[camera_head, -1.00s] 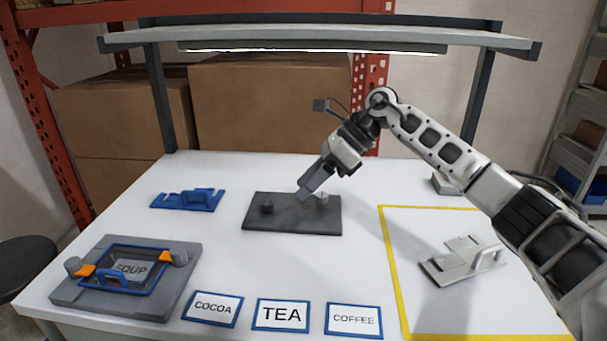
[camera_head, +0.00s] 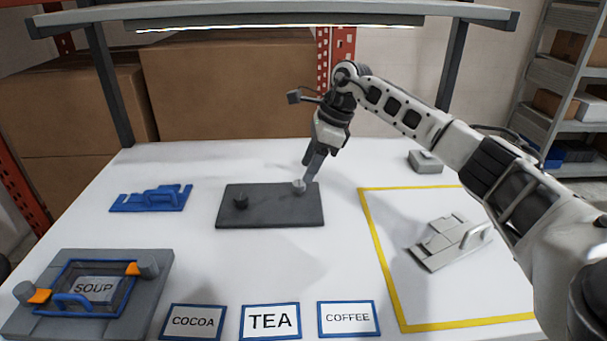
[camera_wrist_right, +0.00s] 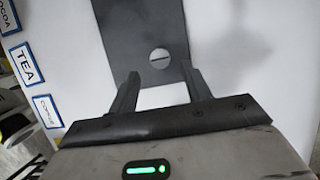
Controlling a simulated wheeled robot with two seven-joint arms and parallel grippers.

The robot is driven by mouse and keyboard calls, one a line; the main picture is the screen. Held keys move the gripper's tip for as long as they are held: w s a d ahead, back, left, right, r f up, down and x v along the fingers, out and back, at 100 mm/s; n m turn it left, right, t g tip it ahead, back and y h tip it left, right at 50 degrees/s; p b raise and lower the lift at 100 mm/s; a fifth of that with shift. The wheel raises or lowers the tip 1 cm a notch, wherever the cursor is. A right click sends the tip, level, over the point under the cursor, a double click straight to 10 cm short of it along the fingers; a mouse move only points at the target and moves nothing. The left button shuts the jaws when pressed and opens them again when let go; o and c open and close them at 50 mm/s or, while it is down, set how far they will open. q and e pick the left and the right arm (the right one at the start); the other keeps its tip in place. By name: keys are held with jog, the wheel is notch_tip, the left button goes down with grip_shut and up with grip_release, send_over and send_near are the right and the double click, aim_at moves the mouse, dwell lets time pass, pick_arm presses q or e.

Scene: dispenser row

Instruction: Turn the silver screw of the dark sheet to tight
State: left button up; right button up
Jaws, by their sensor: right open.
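The dark sheet (camera_head: 268,212) lies flat on the white table. The silver screw (camera_head: 299,186) stands near its right end, and a dark knob-like screw (camera_head: 241,201) stands near its left end. My right gripper (camera_head: 307,172) points down at the silver screw, its fingers close to it. In the right wrist view the slotted silver screw head (camera_wrist_right: 159,56) shows just beyond the open fingertips of my right gripper (camera_wrist_right: 162,80), with nothing between them. I cannot tell from the head view whether the fingers touch the screw. My left gripper is not in view.
A blue bracket (camera_head: 152,198) lies at the left. A grey block (camera_head: 120,306) with a framed SOUP plate is front left. Cards COCOA (camera_head: 191,322), TEA (camera_head: 270,321) and COFFEE (camera_head: 348,318) line the front. A grey handled plate (camera_head: 440,246) lies inside the yellow outline (camera_head: 378,258).

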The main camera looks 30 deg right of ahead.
aim_at(300, 183)
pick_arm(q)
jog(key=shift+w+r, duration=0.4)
pick_arm(e)
jog(key=shift+x, duration=1.95)
jog(key=c, duration=1)
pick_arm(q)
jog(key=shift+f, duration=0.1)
